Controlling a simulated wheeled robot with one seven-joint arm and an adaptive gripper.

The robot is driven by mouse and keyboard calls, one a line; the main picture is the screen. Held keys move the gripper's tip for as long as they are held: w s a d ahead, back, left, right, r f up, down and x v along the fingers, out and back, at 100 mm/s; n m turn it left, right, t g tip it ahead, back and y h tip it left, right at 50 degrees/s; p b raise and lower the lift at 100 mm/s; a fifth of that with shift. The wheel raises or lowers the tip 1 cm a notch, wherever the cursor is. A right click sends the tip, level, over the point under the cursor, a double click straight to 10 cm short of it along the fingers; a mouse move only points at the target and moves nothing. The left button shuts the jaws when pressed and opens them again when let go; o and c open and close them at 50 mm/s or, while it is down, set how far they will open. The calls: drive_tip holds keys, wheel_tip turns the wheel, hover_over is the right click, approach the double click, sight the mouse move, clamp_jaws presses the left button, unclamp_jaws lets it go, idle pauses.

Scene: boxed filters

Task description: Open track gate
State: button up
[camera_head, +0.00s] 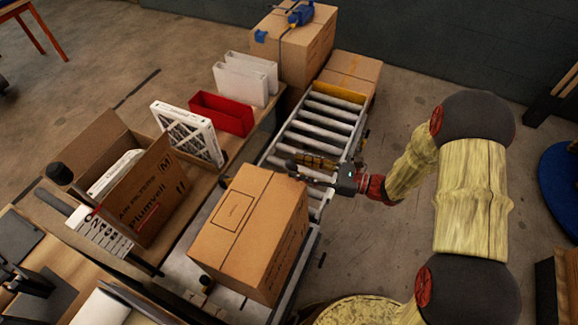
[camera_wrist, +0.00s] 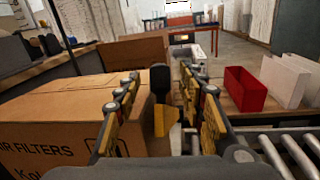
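My gripper (camera_head: 305,170) reaches in from the right over the rollers, just behind the large closed carton. The wrist view shows its two fingers (camera_wrist: 164,85) apart, with space between them. An upright handle with a black grip and a yellow lower part (camera_wrist: 161,100) stands between or just beyond the fingers. It seems to belong to the track gate; I see a gap on each side of it. The roller track (camera_head: 318,120) runs under my gripper. The gate itself is not clearly seen in the head view.
The large carton (camera_head: 245,225) stands on the near track, close to my gripper; its side shows at left in the wrist view (camera_wrist: 50,125). A red bin (camera_head: 220,113), white boxes (camera_head: 245,78) and an open carton (camera_head: 145,195) line the left bench. Stacked cartons (camera_head: 300,45) stand behind.

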sight(296, 166)
drive_tip(key=shift+b+x, duration=0.35)
drive_tip(key=shift+x, duration=1.3)
drive_tip(key=shift+c, duration=0.5)
clamp_jaws()
